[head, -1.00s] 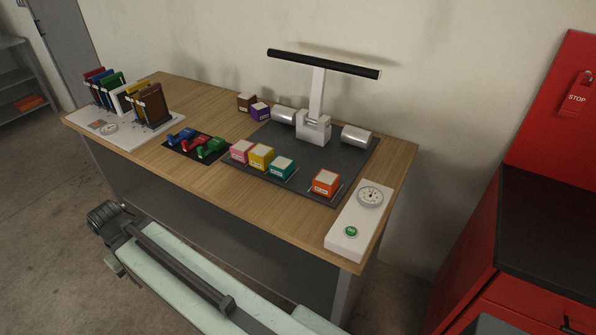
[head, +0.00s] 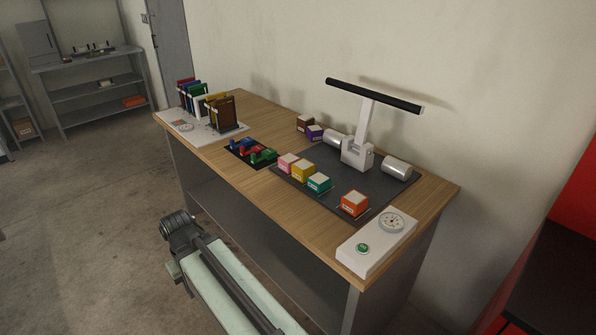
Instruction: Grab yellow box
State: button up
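The yellow box (head: 303,170) is a small cube with a pale top and a label on its front. It stands on the dark mat (head: 335,196) on the wooden table, between the pink box (head: 287,162) and the teal box (head: 319,182). My arm lies low in front of the table, at the bottom of the view. Its dark end (head: 181,232) is well apart from the yellow box and below the tabletop. Whether my gripper's fingers are open or shut does not show.
An orange box (head: 355,203) stands nearer the right end of the mat. A white lever device (head: 357,153) with metal cylinders stands behind the boxes. A dial panel with a green button (head: 375,243) is at the right end. Small coloured clamps (head: 252,150) lie left. Floor at left is clear.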

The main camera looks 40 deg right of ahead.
aim_at(300, 175)
jog(key=u, duration=1.15)
jog(key=i, duration=2.5)
jog(key=z, duration=3.6)
